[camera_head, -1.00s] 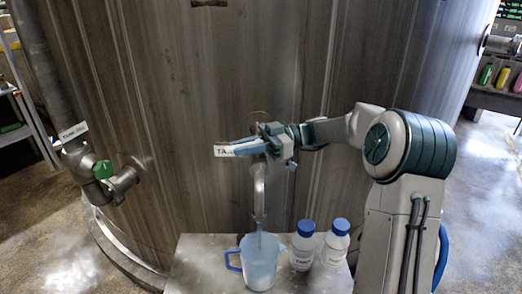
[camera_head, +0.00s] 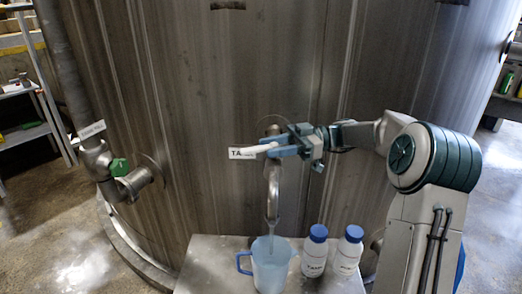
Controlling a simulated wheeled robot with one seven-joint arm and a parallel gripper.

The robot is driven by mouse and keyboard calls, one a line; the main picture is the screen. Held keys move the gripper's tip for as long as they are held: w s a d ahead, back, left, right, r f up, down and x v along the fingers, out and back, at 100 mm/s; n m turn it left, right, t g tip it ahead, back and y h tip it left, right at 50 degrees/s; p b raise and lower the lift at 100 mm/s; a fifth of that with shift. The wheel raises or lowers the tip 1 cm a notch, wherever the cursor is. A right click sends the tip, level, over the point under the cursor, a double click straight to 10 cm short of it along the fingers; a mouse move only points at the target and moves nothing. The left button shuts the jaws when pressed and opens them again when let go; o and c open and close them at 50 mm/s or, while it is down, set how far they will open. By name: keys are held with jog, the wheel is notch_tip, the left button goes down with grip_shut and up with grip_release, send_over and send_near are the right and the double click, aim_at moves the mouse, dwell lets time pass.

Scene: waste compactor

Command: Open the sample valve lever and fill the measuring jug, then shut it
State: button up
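The sample valve is a metal tap on the big steel tank, with a downturned spout (camera_head: 273,195). A pale lever (camera_head: 256,150) points left from the valve, beside a white label starting "TA" (camera_head: 236,153). My gripper (camera_head: 279,149) reaches in from the right at the valve and overlaps the lever's right end. I cannot tell whether its fingers are closed on the lever. The translucent blue measuring jug (camera_head: 270,272) stands upright under the spout, handle to the left. A thin stream (camera_head: 271,231) runs from the spout into it; the liquid level is unclear.
Two white bottles with blue caps, a left one (camera_head: 314,257) and a right one (camera_head: 346,257), stand right of the jug on the grey stand (camera_head: 207,262). A pipe valve with a green knob (camera_head: 119,167) is at left. A shelf (camera_head: 24,135) stands far left.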

jog(key=v, duration=1)
jog(key=shift+b, duration=0.3)
